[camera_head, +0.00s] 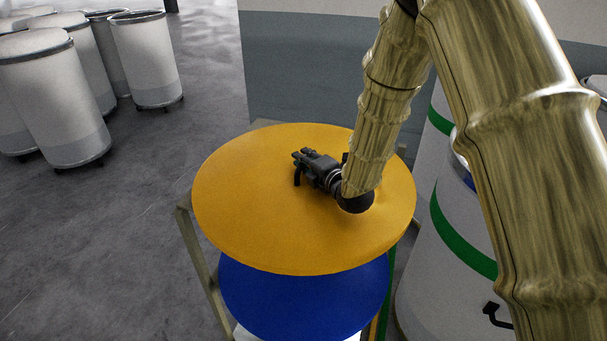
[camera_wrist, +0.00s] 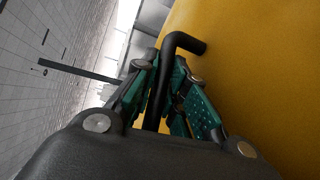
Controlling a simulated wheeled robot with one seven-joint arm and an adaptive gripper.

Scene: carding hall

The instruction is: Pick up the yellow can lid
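The yellow can lid (camera_head: 250,215) is a wide round disc in the middle of the head view, above a blue disc. In the wrist view its surface (camera_wrist: 270,60) fills the right side. A bent black handle (camera_wrist: 185,40) stands out from it. My gripper (camera_head: 303,160) is over the lid's upper face, near its middle. In the wrist view its green-padded fingers (camera_wrist: 163,80) close in on both sides of the handle's upright part and appear to grip it. The handle's lower part is hidden by the gripper. I cannot tell whether the lid touches what is under it.
The blue disc (camera_head: 300,300) sits lower, within a stand frame (camera_head: 192,245). Large white cans with green bands (camera_head: 450,230) stand close on the right. Several pale cans (camera_head: 60,100) stand at the far left. A grey panel (camera_head: 300,70) rises behind.

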